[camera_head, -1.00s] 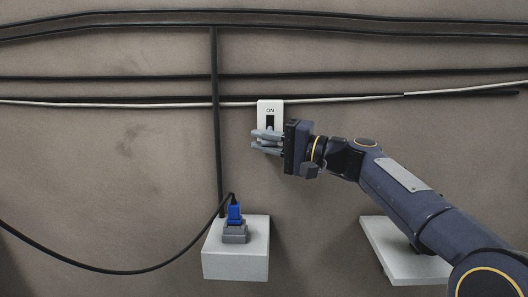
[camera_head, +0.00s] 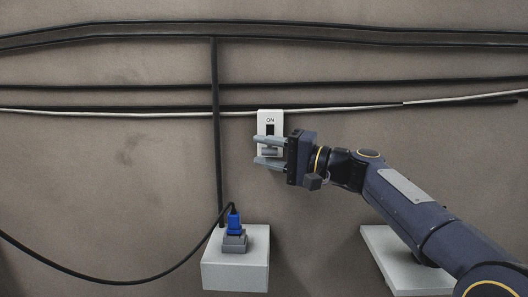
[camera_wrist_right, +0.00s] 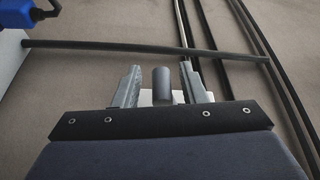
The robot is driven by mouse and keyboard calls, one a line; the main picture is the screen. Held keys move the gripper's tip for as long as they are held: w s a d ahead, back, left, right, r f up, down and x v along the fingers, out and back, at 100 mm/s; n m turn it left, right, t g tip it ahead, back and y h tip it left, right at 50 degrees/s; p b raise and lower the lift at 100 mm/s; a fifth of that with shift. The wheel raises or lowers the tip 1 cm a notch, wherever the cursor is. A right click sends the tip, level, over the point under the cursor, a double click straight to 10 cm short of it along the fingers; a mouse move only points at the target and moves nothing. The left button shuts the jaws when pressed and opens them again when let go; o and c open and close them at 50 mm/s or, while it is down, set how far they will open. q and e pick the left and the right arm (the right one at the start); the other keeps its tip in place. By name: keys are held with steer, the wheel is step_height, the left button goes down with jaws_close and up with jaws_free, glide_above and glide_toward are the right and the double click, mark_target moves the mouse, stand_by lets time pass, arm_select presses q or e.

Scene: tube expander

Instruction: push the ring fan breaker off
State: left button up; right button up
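The breaker is a white wall plate (camera_head: 263,121) marked ON, with a dark slot below the word. It is in the middle of the head view, partly hidden by my right gripper (camera_head: 260,151). The gripper's two grey fingers are apart, one above the other, in front of the plate's lower part. A grey lever (camera_head: 268,151) shows between them. In the right wrist view, the same lever (camera_wrist_right: 162,86) stands between the fingers with a gap on each side, and part of the white plate shows behind. My left gripper is not in view.
Black cables (camera_head: 216,70) and a pale cable (camera_head: 120,114) run along the wall. A white box (camera_head: 234,273) at lower left holds a grey socket (camera_head: 235,243) with a blue plug (camera_head: 234,222). A white slab (camera_head: 389,257) lies behind my right arm.

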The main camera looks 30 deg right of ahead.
mark_target(279, 154)
steer(key=v, duration=0.7)
stand_by(0.4)
